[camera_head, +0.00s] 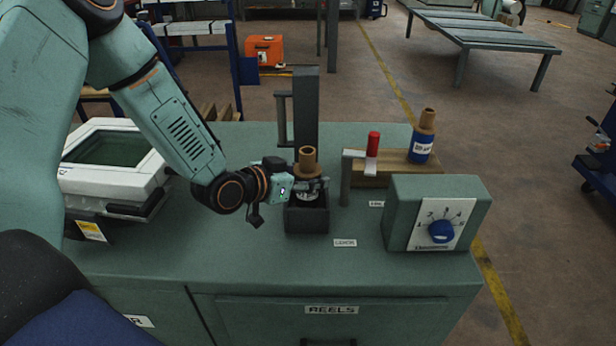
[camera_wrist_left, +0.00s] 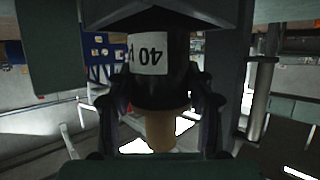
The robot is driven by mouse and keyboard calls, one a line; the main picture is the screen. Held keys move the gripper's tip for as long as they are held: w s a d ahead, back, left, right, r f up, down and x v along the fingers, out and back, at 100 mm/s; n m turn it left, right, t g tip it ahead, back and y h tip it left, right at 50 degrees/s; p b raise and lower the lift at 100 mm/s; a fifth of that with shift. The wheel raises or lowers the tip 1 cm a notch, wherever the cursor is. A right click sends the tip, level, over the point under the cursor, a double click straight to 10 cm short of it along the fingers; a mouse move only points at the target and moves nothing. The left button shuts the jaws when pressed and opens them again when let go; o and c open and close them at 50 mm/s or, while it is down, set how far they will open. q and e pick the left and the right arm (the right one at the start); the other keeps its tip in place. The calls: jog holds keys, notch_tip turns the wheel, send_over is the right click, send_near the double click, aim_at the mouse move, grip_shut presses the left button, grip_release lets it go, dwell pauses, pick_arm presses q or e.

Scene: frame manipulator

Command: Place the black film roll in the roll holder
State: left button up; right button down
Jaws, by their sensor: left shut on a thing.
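The black film roll (camera_head: 308,189) has a tan core sticking out of its top and a white label. In the head view it stands upright at the mouth of the dark box-shaped roll holder (camera_head: 307,220) on the green cabinet. My left gripper (camera_head: 312,184) is shut on the roll from the left side. The roll's lower part is hidden by the holder, so I cannot tell how deep it sits. In the left wrist view the black roll (camera_wrist_left: 178,85) fills the space between the fingers, with "40" on its label. My right gripper is not in view.
A dark upright post (camera_head: 305,110) rises behind the holder. A red-handled lever (camera_head: 373,148), a blue roll (camera_head: 421,142) on a wooden block and a control box (camera_head: 425,215) with a blue knob stand to the right. A white-framed screen unit (camera_head: 110,165) is at left.

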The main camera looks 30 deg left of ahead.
pick_arm(q)
jog(key=shift+s+f, duration=0.1)
jog(key=o, duration=1.4)
jog(key=shift+f, duration=0.1)
